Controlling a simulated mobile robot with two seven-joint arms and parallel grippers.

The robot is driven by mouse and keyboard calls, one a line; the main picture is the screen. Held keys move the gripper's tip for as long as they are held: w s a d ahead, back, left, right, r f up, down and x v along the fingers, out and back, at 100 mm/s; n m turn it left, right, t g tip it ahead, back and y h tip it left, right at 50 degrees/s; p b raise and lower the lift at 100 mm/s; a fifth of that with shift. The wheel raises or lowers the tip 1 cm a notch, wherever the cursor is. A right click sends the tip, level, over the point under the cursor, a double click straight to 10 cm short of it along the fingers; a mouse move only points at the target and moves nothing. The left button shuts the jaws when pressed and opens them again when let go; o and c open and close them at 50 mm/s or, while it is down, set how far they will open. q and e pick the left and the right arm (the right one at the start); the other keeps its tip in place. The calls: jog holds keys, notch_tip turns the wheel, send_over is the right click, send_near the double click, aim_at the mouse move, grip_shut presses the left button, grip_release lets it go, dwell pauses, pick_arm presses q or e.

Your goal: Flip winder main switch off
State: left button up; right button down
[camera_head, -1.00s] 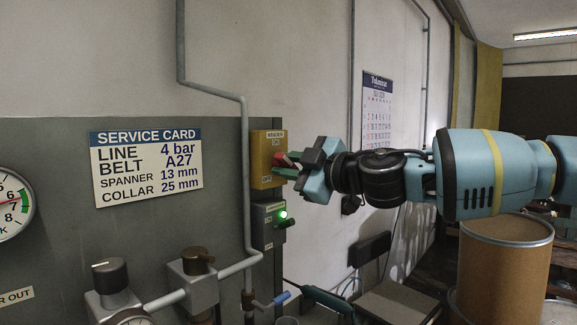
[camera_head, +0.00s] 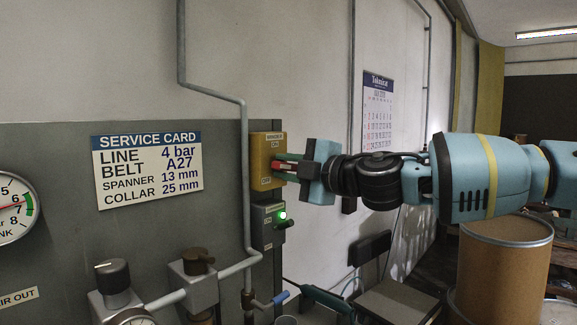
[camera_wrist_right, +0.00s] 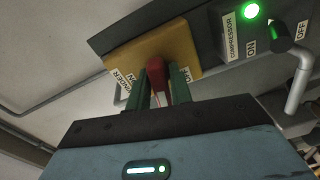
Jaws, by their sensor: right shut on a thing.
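The winder main switch is a yellow box (camera_head: 266,148) on the right edge of the grey panel, with ON marked at its top and OFF lower down. Its red handle (camera_wrist_right: 156,72) sticks out from the box face, between the ON and OFF labels in the right wrist view. My right gripper (camera_head: 286,169) reaches in from the right and is shut on the red handle; its green fingers (camera_wrist_right: 163,90) lie on either side of it. The fingers partly hide the handle in the head view. My left gripper is not in view.
A grey compressor switch box (camera_head: 268,226) with a lit green lamp sits just below the yellow box. A vertical pipe (camera_head: 245,190) runs close by on the left. Valves (camera_head: 199,262) and a gauge stand lower left. A brown drum (camera_head: 505,262) stands at lower right.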

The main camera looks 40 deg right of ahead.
jog(key=shift+n, duration=1.1)
jog(key=c, duration=1.4)
grip_release()
jog(key=shift+s, duration=0.15)
